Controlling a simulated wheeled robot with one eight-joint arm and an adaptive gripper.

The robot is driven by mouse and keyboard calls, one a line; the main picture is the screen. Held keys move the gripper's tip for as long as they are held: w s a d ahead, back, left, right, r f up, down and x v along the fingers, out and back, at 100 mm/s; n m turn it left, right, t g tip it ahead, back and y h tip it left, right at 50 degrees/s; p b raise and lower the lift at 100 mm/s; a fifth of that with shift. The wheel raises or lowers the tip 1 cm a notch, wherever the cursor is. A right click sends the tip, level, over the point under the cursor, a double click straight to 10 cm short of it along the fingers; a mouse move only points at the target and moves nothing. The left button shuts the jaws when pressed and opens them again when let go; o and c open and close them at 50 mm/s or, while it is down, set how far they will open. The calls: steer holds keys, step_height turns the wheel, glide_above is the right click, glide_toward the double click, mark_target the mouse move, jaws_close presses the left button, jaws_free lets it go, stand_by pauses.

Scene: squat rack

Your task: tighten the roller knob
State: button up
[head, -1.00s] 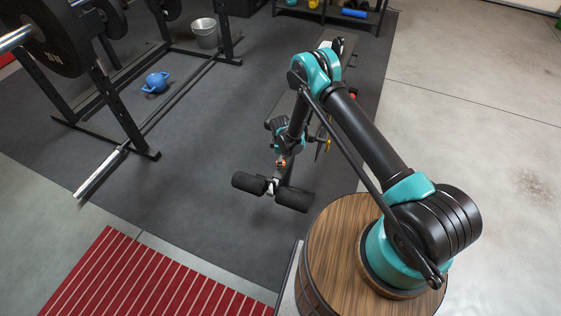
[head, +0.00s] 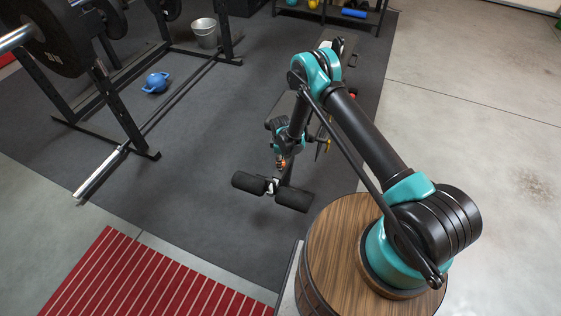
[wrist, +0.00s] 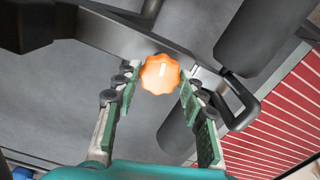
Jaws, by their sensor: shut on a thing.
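The roller knob (wrist: 160,74) is orange with a scalloped rim and a short white mark on its face. It sits on a dark metal bar of the bench, near the black foam rollers. My gripper (wrist: 160,82) has its two green-padded fingers on either side of the knob, shut on its rim. In the head view the knob (head: 281,164) shows small and orange just below my gripper (head: 281,157), above the rollers (head: 293,199). The knob's stem is hidden beneath it.
A curved black handle or hook (wrist: 240,108) lies close to the right finger. A foam roller (wrist: 250,38) is at upper right. Red striped matting (head: 150,280) lies in front.

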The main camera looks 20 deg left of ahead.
steer(key=m, duration=2.4)
steer(key=shift+m, duration=0.4)
steer(key=m, duration=0.4)
steer(key=shift+m, duration=0.3)
steer(key=m, duration=0.4)
steer(key=shift+m, duration=2.5)
